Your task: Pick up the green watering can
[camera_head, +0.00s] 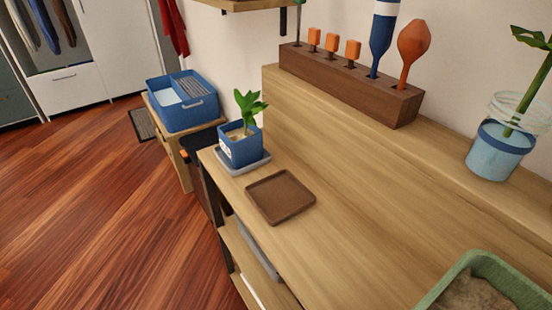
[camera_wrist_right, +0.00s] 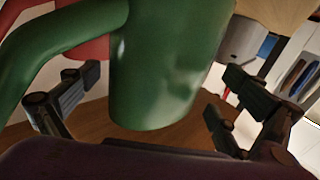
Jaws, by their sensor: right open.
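The green watering can (camera_wrist_right: 165,70) fills the upper middle of the right wrist view, close to the camera. Its rounded body stands upright, and a thick curved green part (camera_wrist_right: 45,45) runs off to the left; I cannot tell whether this is its handle or its spout. The top of the can is cut off by the frame. My right gripper (camera_wrist_right: 160,92) is open, with one finger at each side of the can's body. I see a gap at the right finger; contact at the left is unclear. The head view shows neither the can nor my grippers.
In the wrist view, a red object (camera_wrist_right: 92,50) is behind the can, and a grey-white container (camera_wrist_right: 241,40) is to its right. The head view shows a wooden bench with a brown tray (camera_head: 281,196), potted plant (camera_head: 240,150), tool block (camera_head: 345,87), glass jar (camera_head: 497,155) and green tub (camera_head: 515,283).

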